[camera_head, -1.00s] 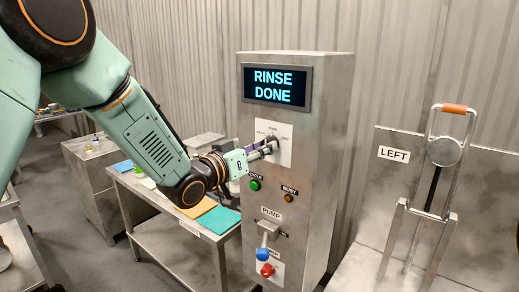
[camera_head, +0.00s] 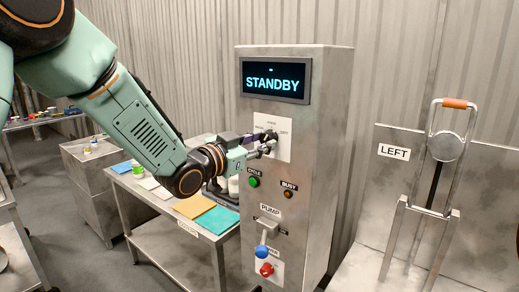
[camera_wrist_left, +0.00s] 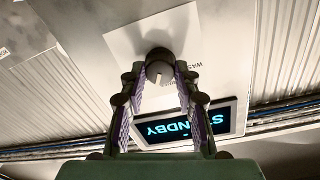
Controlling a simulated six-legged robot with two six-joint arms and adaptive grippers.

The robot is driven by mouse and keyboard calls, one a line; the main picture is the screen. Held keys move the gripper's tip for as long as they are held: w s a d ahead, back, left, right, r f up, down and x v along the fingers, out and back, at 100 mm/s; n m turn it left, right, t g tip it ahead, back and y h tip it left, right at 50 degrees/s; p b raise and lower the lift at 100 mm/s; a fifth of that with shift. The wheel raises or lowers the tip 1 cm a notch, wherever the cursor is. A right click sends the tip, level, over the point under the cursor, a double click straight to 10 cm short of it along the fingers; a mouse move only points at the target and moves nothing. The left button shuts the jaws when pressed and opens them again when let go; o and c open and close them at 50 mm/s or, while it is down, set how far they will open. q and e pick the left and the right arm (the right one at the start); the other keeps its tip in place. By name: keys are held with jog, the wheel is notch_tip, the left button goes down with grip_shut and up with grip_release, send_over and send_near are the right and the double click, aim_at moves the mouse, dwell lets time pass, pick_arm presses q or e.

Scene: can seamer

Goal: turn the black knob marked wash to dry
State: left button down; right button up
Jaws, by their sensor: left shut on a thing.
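The dark knob (camera_head: 271,134) sits on a white label plate (camera_head: 262,150) on the front of the steel cabinet (camera_head: 300,195). My left gripper (camera_head: 268,147) reaches it from the left and is shut on it. In the left wrist view the round knob (camera_wrist_left: 160,68) lies between the two fingers, with a pale pointer line on its face. The fingers hide part of the dial lettering, and I cannot read which position the knob points to. The screen (camera_head: 275,82) above reads STANDBY. My right gripper is not in view.
Below the dial are a green CYCLE button (camera_head: 254,182), an amber BUSY lamp (camera_head: 288,194), a PUMP lever with blue end (camera_head: 262,251) and a red knob (camera_head: 267,269). A steel table (camera_head: 155,232) stands left; a LEFT-marked panel with lever frame (camera_head: 447,150) stands right.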

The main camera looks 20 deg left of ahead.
pick_arm(q)
jog(key=m+b, duration=0.3)
jog(key=m, duration=0.2)
jog(key=shift+f+m+b, duration=0.1)
jog(key=shift+m+b, duration=0.2)
jog(key=shift+b, duration=0.05)
dwell(0.5)
jog(key=c, duration=1.4)
grip_release()
jog(key=o, duration=0.4)
jog(key=shift+s, duration=0.2)
jog(key=shift+w, duration=0.15)
